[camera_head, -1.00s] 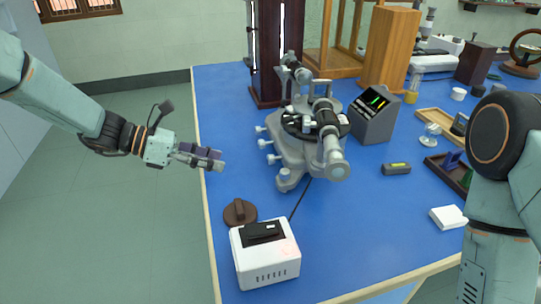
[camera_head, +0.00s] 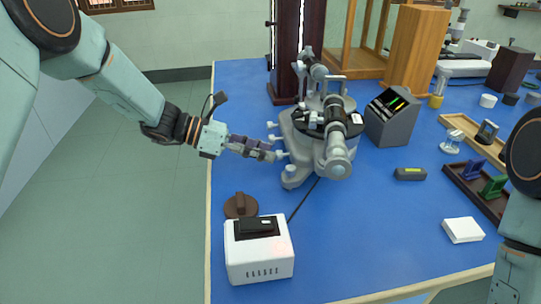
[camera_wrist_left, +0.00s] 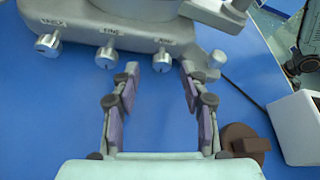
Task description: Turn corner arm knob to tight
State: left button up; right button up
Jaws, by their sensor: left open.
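The grey spectrometer (camera_head: 305,160) stands on the blue bench, with small silver knobs along its left side. In the left wrist view, a row of silver knobs sticks out of its base under small labels. The corner knob (camera_wrist_left: 161,60), rightmost in that row, lies between my left gripper's fingertips (camera_wrist_left: 160,72). Its label is hard to read. My left gripper is open, its fingers apart on either side of that knob; contact is not visible. In the head view my left gripper (camera_head: 268,152) is at the spectrometer's near-left corner. My right gripper is out of view.
Other row knobs (camera_wrist_left: 106,58) (camera_wrist_left: 48,44) are close to the left finger. A silver knob (camera_wrist_left: 217,58) is near the right finger. A brown round knob piece (camera_head: 240,206) and white box (camera_head: 259,250) stand nearer. A grey display (camera_head: 391,115) is to the right.

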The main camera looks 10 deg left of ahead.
pick_arm(q)
jog(key=shift+d+f, duration=0.2)
jog(key=shift+d, duration=0.4)
jog(key=shift+w+d+f, duration=0.1)
jog(key=shift+w+d, duration=0.1)
jog(key=shift+c, duration=0.2)
jog(key=shift+s+a, duration=0.1)
jog(key=shift+s, duration=0.05)
jog(key=c, duration=0.5)
grip_shut()
